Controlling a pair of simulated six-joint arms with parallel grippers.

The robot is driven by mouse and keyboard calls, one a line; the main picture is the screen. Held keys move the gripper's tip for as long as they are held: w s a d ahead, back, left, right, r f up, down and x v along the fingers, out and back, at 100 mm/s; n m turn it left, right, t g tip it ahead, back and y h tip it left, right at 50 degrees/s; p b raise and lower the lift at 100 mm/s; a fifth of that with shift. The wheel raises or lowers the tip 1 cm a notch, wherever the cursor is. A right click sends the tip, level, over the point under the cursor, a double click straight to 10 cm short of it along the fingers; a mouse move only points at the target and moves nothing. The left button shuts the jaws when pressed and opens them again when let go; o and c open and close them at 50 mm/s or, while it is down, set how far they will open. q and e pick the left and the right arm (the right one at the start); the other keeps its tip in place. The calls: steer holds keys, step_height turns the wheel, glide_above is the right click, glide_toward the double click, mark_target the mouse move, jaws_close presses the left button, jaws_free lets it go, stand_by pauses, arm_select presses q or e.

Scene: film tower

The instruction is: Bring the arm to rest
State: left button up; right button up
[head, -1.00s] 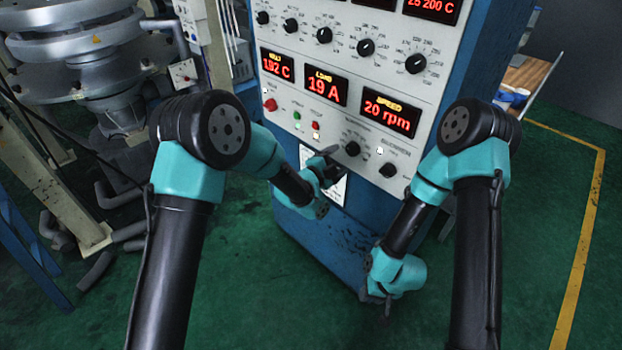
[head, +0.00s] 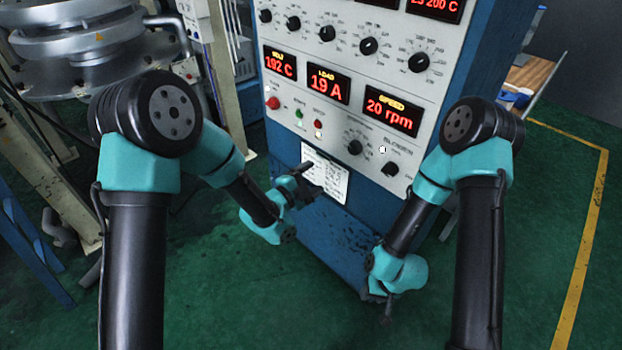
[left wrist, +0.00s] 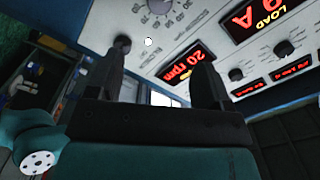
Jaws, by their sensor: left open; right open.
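My left gripper (head: 304,180) is in front of the lower part of the blue control cabinet (head: 345,245), near a white printed sheet. It looks empty. In the left wrist view its two dark fingers (left wrist: 160,80) stand apart, with nothing between them but the panel behind. My right gripper (head: 386,305) hangs low at the cabinet's foot, pointing down. Its fingers are small and dark there, and I see nothing held in it.
The cabinet's panel carries knobs, a red button (head: 273,103) and red displays, including a speed display (head: 391,112) reading 20 rpm. The white sheet (head: 325,175) is below them. Metal machinery (head: 85,45) stands at left. Green floor is open at right, with a yellow line (head: 582,255).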

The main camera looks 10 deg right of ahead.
arm_select(q)
steer(key=s+a+f+n+g+y, duration=0.2)
steer(key=s+a+f+n+y, duration=0.15)
steer(key=a+f+n, duration=0.4)
steer(key=s+a+f+n+g+y, duration=0.15)
steer(key=a+f+n+y, duration=0.3)
steer(key=a+f, duration=0.5)
steer(key=s+a+f+n+g+y, duration=0.1)
steer(key=s+a+f+n+g, duration=0.2)
steer(key=s+a+n, duration=0.3)
steer(key=s+a+f+n+g+y, duration=0.1)
steer(key=s+a+f+n+g, duration=0.3)
steer(key=s, duration=0.9)
step_height(320, 180, down, 3)
steer(key=shift+a+r+n, duration=0.2)
steer(key=shift+a+n, duration=0.8)
steer(key=shift+w, duration=0.1)
